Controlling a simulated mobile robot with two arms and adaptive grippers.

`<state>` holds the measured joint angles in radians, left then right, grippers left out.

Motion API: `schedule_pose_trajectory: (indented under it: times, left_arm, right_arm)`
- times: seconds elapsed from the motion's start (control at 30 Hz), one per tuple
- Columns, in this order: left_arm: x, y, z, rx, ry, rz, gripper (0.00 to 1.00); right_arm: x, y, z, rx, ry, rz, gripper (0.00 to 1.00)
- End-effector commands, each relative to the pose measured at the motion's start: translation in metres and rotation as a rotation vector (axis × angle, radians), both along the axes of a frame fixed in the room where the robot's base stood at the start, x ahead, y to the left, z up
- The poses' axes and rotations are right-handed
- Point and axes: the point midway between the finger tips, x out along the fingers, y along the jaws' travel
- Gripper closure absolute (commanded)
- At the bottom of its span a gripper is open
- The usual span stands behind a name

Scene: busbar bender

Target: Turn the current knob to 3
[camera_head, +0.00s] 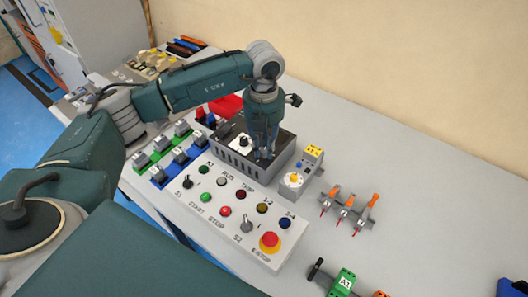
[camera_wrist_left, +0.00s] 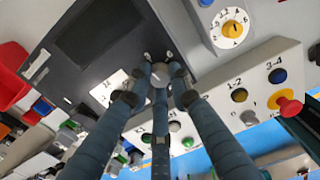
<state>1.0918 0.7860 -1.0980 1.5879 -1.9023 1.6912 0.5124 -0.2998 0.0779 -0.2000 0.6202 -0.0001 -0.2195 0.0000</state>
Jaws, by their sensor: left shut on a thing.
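A dark power supply box (camera_head: 226,163) with a vented front stands behind the white control panel. My left gripper (camera_head: 263,151) points down onto its top, towards the right end, with its fingers closed together. In the left wrist view, the fingers of my left gripper (camera_wrist_left: 160,82) close around a small grey round knob (camera_wrist_left: 160,72) on the dark face. The knob's scale is mostly hidden by the fingers, so its setting cannot be read. A second black knob (camera_head: 244,141) on a white dial plate sits left of the gripper. My right gripper is out of view.
The control panel (camera_head: 188,201) with buttons, lamps and a red emergency stop (camera_head: 270,241) lies in front. A grey box with a yellow-white dial (camera_head: 294,180) stands just right. Orange-handled tools (camera_head: 346,209) lie further right.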

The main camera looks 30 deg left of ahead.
Motion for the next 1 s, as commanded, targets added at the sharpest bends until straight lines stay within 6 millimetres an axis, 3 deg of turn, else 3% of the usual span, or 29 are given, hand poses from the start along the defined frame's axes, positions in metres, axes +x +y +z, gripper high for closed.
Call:
schedule_pose_trajectory:
  times: [0.4,0.97,1.0]
  left_arm:
    - [0.002,0.000,0.001,0.001,-0.006,-0.186,1.00]
    - [0.002,0.000,0.003,-0.001,-0.007,-0.211,1.00]
    - [0.002,0.001,0.003,0.000,-0.007,-0.210,0.72]
  right_arm:
    - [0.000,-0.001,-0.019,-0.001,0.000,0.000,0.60]
    - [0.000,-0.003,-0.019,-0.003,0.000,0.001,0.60]
    - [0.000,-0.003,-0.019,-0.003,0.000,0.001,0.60]
